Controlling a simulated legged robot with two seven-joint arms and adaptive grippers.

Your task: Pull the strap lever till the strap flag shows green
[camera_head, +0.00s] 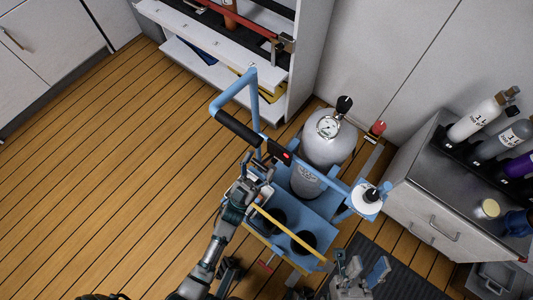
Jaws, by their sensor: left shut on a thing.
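A blue trolley (318,205) holds a grey cylinder (328,152) with a round gauge (328,126) on top. A yellow strap (290,236) runs slantwise across the trolley's near side. My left gripper (262,170) is at the trolley's left side, just below the black handle grip (238,128). It is shut on the strap lever, which its fingers mostly hide. A small red mark (287,156) shows on a black piece by the handle; I cannot tell whether it is the strap flag. I see no green flag. My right gripper (362,270) is open and empty near the trolley's lower right.
A white shelf unit (311,50) stands behind the trolley. A cabinet (425,213) at the right carries several bottles (480,117) in a rack. A red-topped item (376,130) is by the wall behind the cylinder. The wooden floor (110,170) at the left is clear.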

